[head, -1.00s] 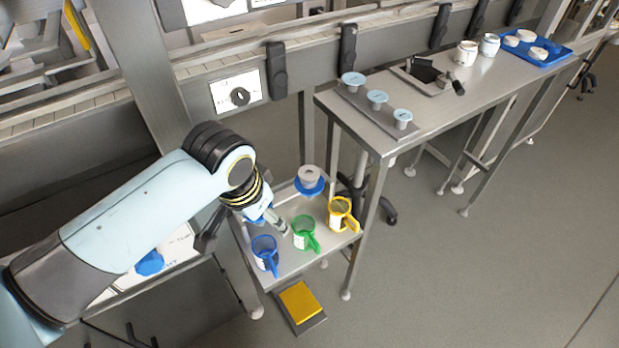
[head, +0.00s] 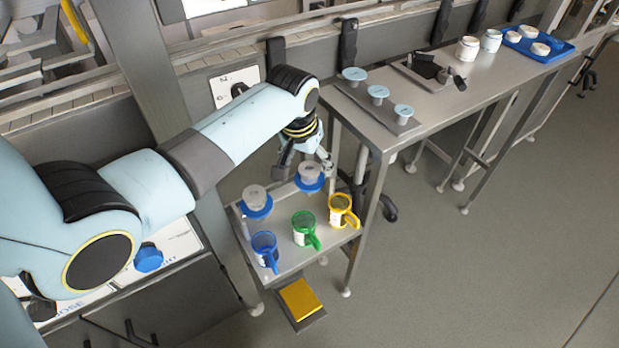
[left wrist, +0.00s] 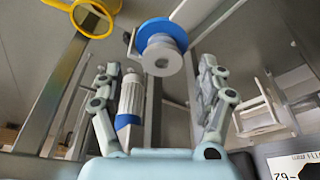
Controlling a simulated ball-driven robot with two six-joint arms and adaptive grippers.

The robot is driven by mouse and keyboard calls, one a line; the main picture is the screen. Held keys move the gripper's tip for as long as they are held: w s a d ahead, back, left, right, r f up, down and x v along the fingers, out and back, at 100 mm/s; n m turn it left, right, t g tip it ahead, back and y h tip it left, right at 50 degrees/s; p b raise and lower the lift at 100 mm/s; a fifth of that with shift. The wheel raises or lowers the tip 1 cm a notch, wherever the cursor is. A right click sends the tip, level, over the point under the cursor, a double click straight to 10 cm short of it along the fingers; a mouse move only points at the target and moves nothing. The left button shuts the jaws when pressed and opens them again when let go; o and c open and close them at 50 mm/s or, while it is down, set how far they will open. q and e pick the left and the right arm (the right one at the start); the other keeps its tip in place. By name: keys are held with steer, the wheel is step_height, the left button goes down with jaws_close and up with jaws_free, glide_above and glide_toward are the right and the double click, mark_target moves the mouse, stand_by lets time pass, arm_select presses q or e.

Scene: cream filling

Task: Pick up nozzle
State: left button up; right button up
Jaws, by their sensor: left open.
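Two grey spool-shaped pieces, which look like nozzles, stand on blue round bases at the back of the small steel shelf: a left one (head: 254,195) and a right one (head: 310,172). My left gripper (head: 306,158) is open beside and above the right piece, at the shelf's back edge. In the left wrist view the gripper (left wrist: 160,72) has its fingers spread, with a grey spool-shaped piece (left wrist: 162,57) on a blue disc between and beyond them, apparently untouched. A pale cylinder with a blue end (left wrist: 130,100) shows near the left finger; I cannot tell what it belongs to.
A blue jug (head: 264,250), green jug (head: 304,230) and yellow jug (head: 341,210) stand along the shelf front. The taller steel table (head: 420,105) is to the right, with capped pale-blue pieces (head: 378,93) in a rack. A yellow pedal (head: 301,299) lies below.

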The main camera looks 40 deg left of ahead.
mark_target(309, 169)
arm_select(q)
steer(key=b+x, duration=0.1)
steer(key=x, duration=0.3)
steer(key=shift+w+a+f, duration=0.1)
steer(key=shift+a+f, duration=0.05)
steer(key=shift+f, duration=0.15)
steer(key=shift+c, duration=0.4)
steer(key=c, duration=1.4)
